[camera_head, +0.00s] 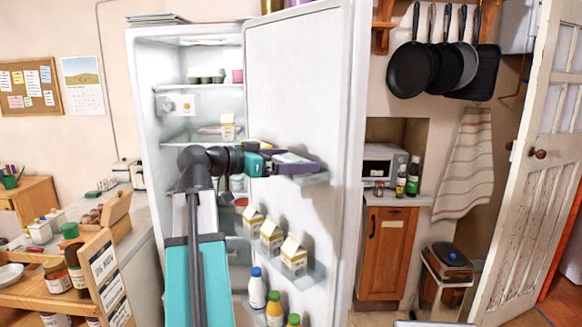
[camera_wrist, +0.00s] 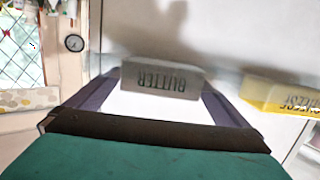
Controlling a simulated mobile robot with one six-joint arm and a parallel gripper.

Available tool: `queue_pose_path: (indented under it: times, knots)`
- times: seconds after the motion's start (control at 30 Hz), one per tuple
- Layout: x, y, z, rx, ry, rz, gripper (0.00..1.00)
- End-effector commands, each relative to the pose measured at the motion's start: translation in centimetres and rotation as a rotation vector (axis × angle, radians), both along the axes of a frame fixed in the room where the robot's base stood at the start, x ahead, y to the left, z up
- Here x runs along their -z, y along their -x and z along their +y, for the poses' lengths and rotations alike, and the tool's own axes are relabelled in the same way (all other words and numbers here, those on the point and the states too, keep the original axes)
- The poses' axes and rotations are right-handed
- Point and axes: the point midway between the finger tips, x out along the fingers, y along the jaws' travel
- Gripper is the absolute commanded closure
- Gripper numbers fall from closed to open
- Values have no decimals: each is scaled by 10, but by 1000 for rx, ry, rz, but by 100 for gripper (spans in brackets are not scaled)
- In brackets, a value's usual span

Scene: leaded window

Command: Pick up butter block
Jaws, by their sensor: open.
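The butter block (camera_wrist: 160,78) is a pale grey-white block with BUTTER on its face, upside down in the wrist view. My gripper (camera_wrist: 160,92) is open, with one purple finger on each side of the block. A small gap seems to show at each side, but I cannot tell whether either finger touches it. In the head view my gripper (camera_head: 297,163) reaches into the open fridge door at its upper shelf (camera_head: 312,179). I cannot make out the butter block there, as my gripper covers that spot.
A yellow packet (camera_wrist: 278,94) lies right of the butter block in the wrist view. The open fridge door (camera_head: 299,85) stands close behind my gripper. Several cartons (camera_head: 271,237) stand on the door shelf below. Bottles (camera_head: 257,287) stand lower down.

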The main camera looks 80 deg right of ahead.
Motion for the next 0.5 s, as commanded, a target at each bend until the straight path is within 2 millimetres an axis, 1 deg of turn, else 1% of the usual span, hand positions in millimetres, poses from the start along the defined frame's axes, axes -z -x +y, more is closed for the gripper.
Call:
queue_pose_path:
  times: [0.13,0.43,0.47,0.5]
  knots:
    - [0,0,0,0,0,0,0]
    - [0,0,0,0,0,0,51]
    - [0,0,0,0,0,0,53]
    - [-1,0,0,0,1,1,53]
